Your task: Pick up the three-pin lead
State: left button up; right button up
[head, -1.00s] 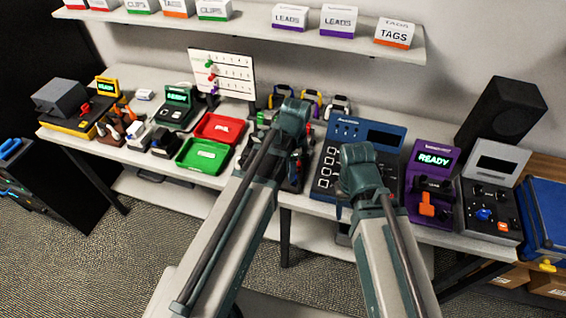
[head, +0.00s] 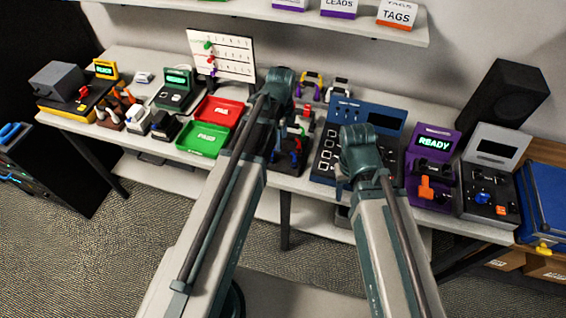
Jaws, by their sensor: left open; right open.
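I cannot pick out the three-pin lead for certain. Small plug-like pieces, brown and orange (head: 108,116), white (head: 138,121) and black (head: 164,127), lie at the table's left front. Dark looped pieces, one with yellow (head: 311,82) and one with white (head: 339,91), stand at the back middle. Red and blue bits (head: 296,152) show in a dark holder just right of my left arm, which covers part of it. My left arm reaches over the table's middle and my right arm reaches to the blue device. Neither gripper's fingers show; the arm links hide them.
A red tray (head: 220,103) and a green tray (head: 183,139) sit left of my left arm. A blue device (head: 328,172), a purple READY device (head: 418,195) and a grey device (head: 490,205) stand to the right. A white board (head: 235,45) and a black speaker (head: 507,95) stand behind.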

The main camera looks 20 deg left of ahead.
pick_arm(q)
jog(key=b, duration=0.4)
send_over(283, 164)
jog(key=f, duration=0.4)
jog(key=shift+w+a+f, duration=0.25)
jog(key=shift+a+f, duration=0.1)
jog(key=f+b, duration=0.5)
jog(key=shift+s+d+f, duration=0.15)
jog(key=shift+s+d, duration=0.05)
jog(key=shift+d, duration=0.1)
grip_shut()
